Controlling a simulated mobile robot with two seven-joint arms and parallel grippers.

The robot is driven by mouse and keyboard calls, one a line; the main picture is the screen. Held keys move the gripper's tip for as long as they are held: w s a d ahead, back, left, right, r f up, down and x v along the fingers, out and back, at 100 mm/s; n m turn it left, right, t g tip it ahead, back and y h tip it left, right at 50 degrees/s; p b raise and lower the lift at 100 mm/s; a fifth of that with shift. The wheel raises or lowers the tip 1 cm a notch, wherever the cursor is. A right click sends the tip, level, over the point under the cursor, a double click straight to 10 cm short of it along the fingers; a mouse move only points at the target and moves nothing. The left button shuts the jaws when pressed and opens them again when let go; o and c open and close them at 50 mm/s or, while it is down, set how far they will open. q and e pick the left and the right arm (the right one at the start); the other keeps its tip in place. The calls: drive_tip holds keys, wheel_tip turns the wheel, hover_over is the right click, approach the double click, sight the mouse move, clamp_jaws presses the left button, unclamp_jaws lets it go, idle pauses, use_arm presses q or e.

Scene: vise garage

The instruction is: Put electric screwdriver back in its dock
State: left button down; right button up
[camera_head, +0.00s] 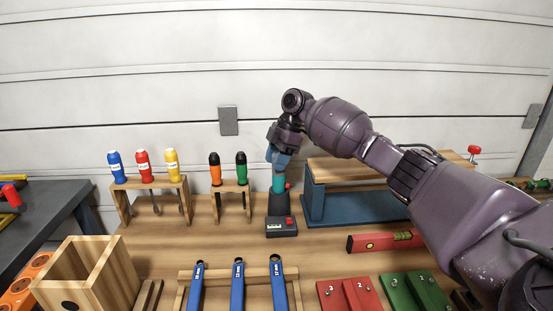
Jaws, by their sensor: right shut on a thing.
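The electric screwdriver (278,184) stands roughly upright near the middle of the bench, with a teal grip, a blue upper part and a small red part on its side. My right gripper (281,147) is shut on its upper end from above and hides part of it. Below the grip is a dark block (281,228) with a small display and a red button, which looks like the dock. The screwdriver's lower end meets the dark block, but I cannot tell whether it is fully seated. My left gripper is out of view.
Wooden racks hold colored screwdrivers (143,165) at the left. A blue stand (350,207) is close on the right. Blue wrenches (238,286), a red level (378,242) and a wooden box (88,276) are nearer. Bare bench lies between the block and wrenches.

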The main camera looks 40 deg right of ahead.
drive_tip(key=o, duration=1)
drive_tip(key=shift+r, duration=0.1)
drive_tip(key=shift+c, duration=0.2)
drive_tip(key=o, duration=0.4)
